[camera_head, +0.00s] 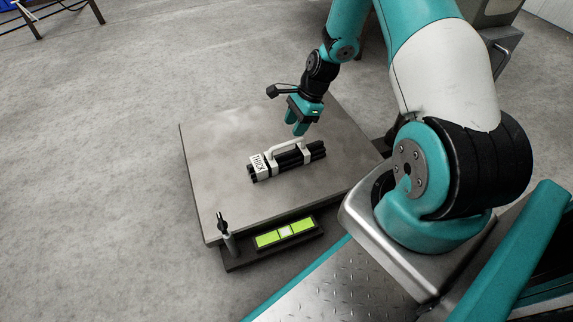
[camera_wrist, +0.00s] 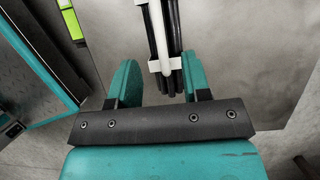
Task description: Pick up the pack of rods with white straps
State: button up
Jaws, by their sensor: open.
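The pack of rods (camera_head: 287,160) is a bundle of black rods with white straps, a white handle on top and a white label reading "THICK" at its left end. It lies on the grey metal table (camera_head: 215,190). My gripper (camera_head: 300,128) is above the right part of the pack, open and empty. In the wrist view, the open teal fingers (camera_wrist: 159,82) show with the rods (camera_wrist: 177,25), a white strap (camera_wrist: 163,64) and the white handle ahead of them, nearer the right finger. The pack's far end is cut off there.
A green-yellow panel (camera_head: 286,232) and a small dark post (camera_head: 225,228) are at the table's front edge. The table top around the pack is bare. A dark-framed bench (camera_head: 60,12) stands at the far left on the grey floor.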

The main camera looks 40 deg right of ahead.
aim_at(287, 143)
jog(key=b+x, duration=0.1)
jog(key=x, duration=0.1)
jog(key=shift+a+f, duration=0.15)
jog(key=shift+f, duration=0.2)
jog(key=b+x, duration=0.4)
jog(key=x, duration=0.1)
jog(key=shift+f+b, duration=0.2)
jog(key=shift+b, duration=0.2)
jog(key=shift+r, duration=0.1)
jog(key=shift+c, duration=0.2)
grip_shut()
